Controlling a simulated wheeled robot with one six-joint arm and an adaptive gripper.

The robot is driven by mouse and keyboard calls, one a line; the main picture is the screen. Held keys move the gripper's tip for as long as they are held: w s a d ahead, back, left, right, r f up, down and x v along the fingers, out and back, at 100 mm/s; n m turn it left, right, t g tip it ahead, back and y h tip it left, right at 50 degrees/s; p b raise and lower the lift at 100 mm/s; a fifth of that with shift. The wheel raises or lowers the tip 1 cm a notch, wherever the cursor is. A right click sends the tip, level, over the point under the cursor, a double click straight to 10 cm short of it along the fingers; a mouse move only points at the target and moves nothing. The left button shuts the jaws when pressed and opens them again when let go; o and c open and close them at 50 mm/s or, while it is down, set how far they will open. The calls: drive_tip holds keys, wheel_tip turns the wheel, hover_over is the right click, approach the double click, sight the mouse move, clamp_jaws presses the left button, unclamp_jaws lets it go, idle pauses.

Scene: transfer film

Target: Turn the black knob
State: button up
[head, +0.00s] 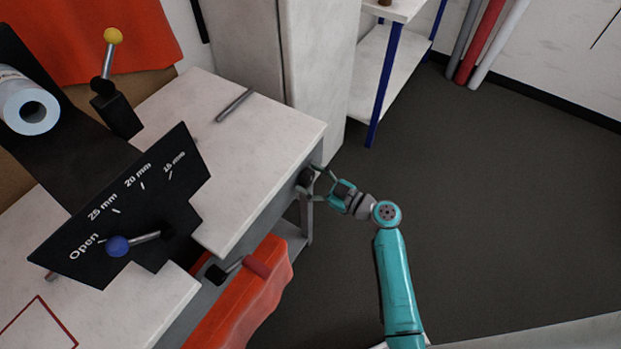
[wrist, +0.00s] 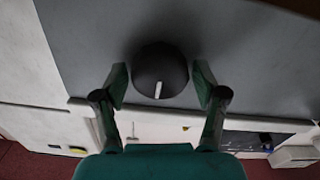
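The black knob (wrist: 160,68) is round with a white mark and sits on a grey panel in the wrist view. The white mark points toward the bottom of that picture. In the head view the knob (head: 305,178) is a small dark shape on the side of the workbench, partly hidden by my gripper. My gripper (wrist: 161,80) is open, with one finger on each side of the knob. Small gaps seem to show between the fingers and the knob. In the head view my gripper (head: 318,182) is at the bench's side panel.
The white bench top (head: 262,125) carries a black panel (head: 125,205) with size labels, a blue-ended lever (head: 118,246) and a yellow-ended lever (head: 112,36). A red-handled lever (head: 256,266) and orange cloth (head: 245,310) are below. The floor (head: 510,190) at right is clear.

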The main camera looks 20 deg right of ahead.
drive_tip(key=c, duration=0.7)
drive_tip(key=shift+c, duration=0.2)
drive_tip(key=shift+m, duration=0.4)
drive_tip(key=m, duration=0.6)
drive_tip(key=shift+m, duration=0.3)
drive_tip(key=m, duration=0.4)
drive_tip(key=shift+w+d, duration=0.1)
drive_tip(key=shift+f+m, duration=0.1)
drive_tip(key=shift+m, duration=1.9)
